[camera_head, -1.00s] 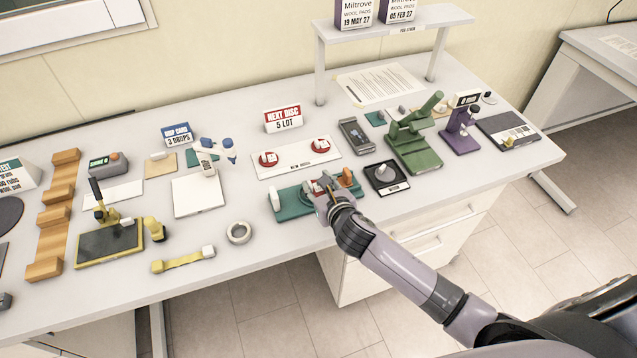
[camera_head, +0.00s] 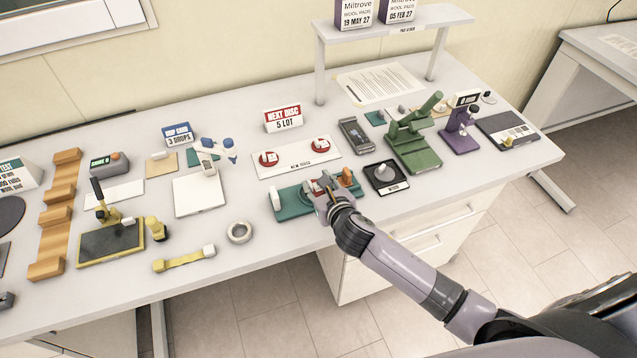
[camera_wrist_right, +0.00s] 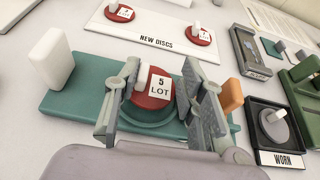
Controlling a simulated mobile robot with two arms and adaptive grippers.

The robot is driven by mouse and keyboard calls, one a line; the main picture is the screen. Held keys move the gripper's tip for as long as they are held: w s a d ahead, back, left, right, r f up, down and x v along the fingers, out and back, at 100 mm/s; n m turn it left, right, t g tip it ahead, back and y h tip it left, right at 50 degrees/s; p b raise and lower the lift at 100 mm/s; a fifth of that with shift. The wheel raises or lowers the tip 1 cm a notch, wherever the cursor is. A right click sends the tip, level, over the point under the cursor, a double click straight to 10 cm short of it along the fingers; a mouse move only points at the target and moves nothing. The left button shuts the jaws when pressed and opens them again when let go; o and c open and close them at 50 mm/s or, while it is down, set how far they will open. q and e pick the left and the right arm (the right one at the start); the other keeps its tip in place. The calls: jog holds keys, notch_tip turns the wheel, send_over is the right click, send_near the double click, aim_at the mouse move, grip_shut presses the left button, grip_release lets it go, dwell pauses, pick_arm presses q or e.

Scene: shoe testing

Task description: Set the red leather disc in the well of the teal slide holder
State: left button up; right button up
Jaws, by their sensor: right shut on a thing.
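The red leather disc (camera_wrist_right: 155,98), with a white "5 LOT" label and a pale upright tab, sits between the two grey fingers of my right gripper (camera_head: 321,187). The gripper is shut on it. In the right wrist view the disc is over the round well of the teal slide holder (camera_wrist_right: 68,104), roughly centred. I cannot tell whether it touches the well floor. The holder also shows in the head view (camera_head: 288,209), partly hidden by the gripper. It has a white block (camera_wrist_right: 52,58) at its left end and an orange part (camera_wrist_right: 231,94) at its right. My left gripper is not in view.
Behind the holder is the white "NEW DISCS" board (camera_head: 297,160) with two red discs. To the right are the black "WORN" tray (camera_head: 386,188) and a green press (camera_head: 415,145).

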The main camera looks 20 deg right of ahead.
jog(key=shift+p, duration=0.65)
dwell(0.9)
jog(key=shift+s+f+b, duration=0.1)
jog(key=shift+f+b, duration=0.55)
jog(key=shift+f, duration=0.35)
jog(key=o, duration=0.8)
jog(key=shift+f, duration=0.1)
jog(key=shift+o, duration=0.2)
jog(key=v, duration=1.2)
jog(key=shift+a, duration=0.1)
